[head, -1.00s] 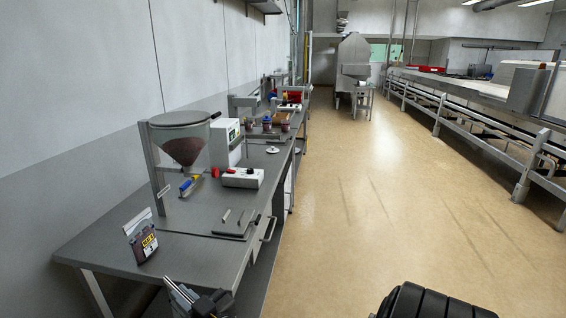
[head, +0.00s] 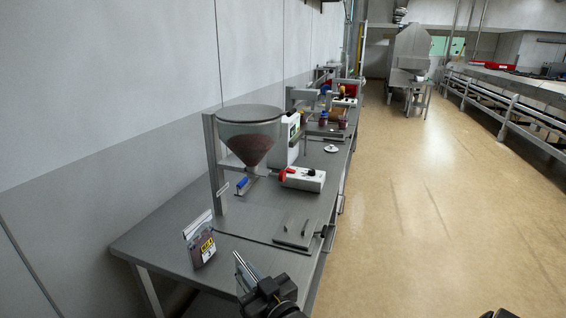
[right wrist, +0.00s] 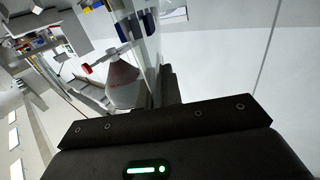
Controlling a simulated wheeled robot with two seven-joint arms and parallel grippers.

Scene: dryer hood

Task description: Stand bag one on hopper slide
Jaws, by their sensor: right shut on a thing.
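A small bag (head: 202,245) with dark contents, a pale top and a yellow-and-black label stands upright on the grey bench (head: 165,235), near its front left corner. I cannot read its label for certain. The hopper (head: 250,135), a clear cone of brown powder, stands behind it with a blue-handled part (head: 242,184) at its outlet. My right gripper (head: 246,277) is at the bench's front edge, right of the bag and apart from it. It is shut on a thin see-through thing (right wrist: 149,55), seen nearly edge-on.
A flat grey plate with handles (head: 297,231) lies near the bench's right edge. Bench space between the bag and the plate is clear. The floor (head: 410,230) to the right is free.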

